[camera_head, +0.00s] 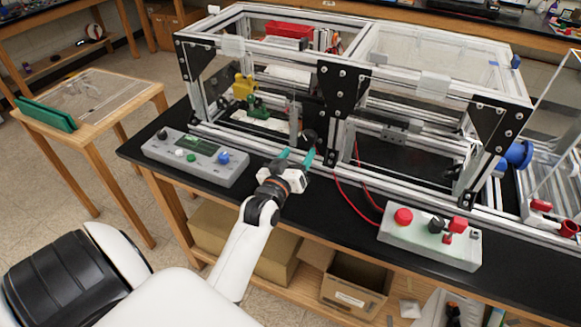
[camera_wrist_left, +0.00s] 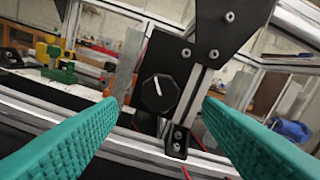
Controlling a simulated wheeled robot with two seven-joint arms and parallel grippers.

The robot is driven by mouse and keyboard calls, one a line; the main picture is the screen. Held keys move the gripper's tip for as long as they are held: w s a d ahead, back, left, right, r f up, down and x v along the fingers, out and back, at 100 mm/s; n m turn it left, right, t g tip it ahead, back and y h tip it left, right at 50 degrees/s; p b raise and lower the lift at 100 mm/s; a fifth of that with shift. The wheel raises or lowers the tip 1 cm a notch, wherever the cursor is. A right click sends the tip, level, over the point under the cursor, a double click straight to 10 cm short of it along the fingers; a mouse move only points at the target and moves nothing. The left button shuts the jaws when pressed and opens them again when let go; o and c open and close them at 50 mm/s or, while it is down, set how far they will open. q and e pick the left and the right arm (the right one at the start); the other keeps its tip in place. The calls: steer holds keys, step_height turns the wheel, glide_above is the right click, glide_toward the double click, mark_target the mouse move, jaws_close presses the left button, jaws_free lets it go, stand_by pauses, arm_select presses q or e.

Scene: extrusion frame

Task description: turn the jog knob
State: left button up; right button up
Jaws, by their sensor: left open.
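The jog knob (camera_wrist_left: 159,92) is a black faceted dial with a white pointer line. It sits on the frame beside a black corner bracket, and its line tilts up and to the left. In the head view the knob (camera_head: 308,136) is small and dark, just beyond my left fingertips. My left gripper (camera_head: 297,155) is open, with teal ribbed fingers spread. In the left wrist view the knob appears between the two fingers, apparently ahead of the tips, with no visible contact. My right gripper is not in view.
A grey control box (camera_head: 195,158) with coloured buttons lies left of my left arm. Another control box (camera_head: 430,237) with a red button and red cables lies to the right. The extrusion frame (camera_head: 340,82) stands behind on the black bench (camera_head: 300,205).

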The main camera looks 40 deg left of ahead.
arm_select(q)
steer(key=v, duration=0.4)
stand_by(0.5)
